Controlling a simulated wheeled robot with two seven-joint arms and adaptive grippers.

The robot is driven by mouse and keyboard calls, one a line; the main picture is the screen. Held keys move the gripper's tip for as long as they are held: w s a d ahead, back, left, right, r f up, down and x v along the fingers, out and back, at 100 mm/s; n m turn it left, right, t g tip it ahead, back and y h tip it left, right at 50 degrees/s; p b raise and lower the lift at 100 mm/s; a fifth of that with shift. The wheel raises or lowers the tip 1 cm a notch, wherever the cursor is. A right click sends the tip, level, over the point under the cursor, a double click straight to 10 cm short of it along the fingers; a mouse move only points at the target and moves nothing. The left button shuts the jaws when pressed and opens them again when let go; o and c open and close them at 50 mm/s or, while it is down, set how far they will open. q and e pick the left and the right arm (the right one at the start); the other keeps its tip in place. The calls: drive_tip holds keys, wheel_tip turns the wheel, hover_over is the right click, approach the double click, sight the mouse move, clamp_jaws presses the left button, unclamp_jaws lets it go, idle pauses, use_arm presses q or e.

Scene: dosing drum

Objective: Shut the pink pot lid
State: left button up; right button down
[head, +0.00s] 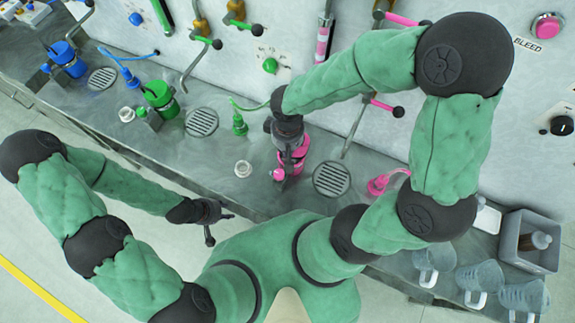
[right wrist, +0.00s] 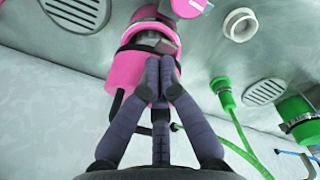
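The pink pot (head: 290,160) stands on the grey bench, partly hidden under my right gripper (head: 291,138). In the right wrist view the pot (right wrist: 128,70) has a dark band, and a small grey block shows just beyond the fingertips. My right gripper (right wrist: 160,82) has its fingertips together against or just in front of the pot. I see nothing held between them, and contact is unclear. I cannot tell the lid apart clearly or see how far it is open. My left gripper (head: 220,228) is off the bench's front edge, fingers spread, empty.
A green pot (head: 159,97) and a blue pot (head: 66,58) stand further left. Round drain grilles (head: 332,179) lie in the bench. A pink nozzle (head: 377,186) is right of the pot. Clear jugs (head: 480,277) and a grey bin (head: 531,243) stand at the right.

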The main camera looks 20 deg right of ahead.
drive_tip(key=shift+w+d, duration=0.3)
drive_tip(key=shift+w, duration=0.05)
drive_tip(key=shift+r+p, duration=0.35)
drive_tip(key=shift+r, duration=0.05)
drive_tip(key=shift+w+d+r+p, duration=0.15)
drive_tip(key=shift+r+p, duration=0.35)
drive_tip(key=shift+w+d+r+p, duration=0.15)
drive_tip(key=shift+r+p, duration=0.35)
use_arm(q)
wheel_tip(320, 180, up, 6)
drive_tip(key=p, duration=0.3)
drive_tip(key=shift+w+d, duration=0.4)
use_arm(e)
drive_tip(key=r, duration=0.1)
drive_tip(key=s+a+r, duration=0.1)
drive_tip(key=r, duration=0.1)
drive_tip(key=s+a+r, duration=0.1)
drive_tip(key=r, duration=0.1)
use_arm(q)
drive_tip(key=shift+f, duration=0.1)
use_arm(e)
drive_tip(key=shift+w, duration=0.1)
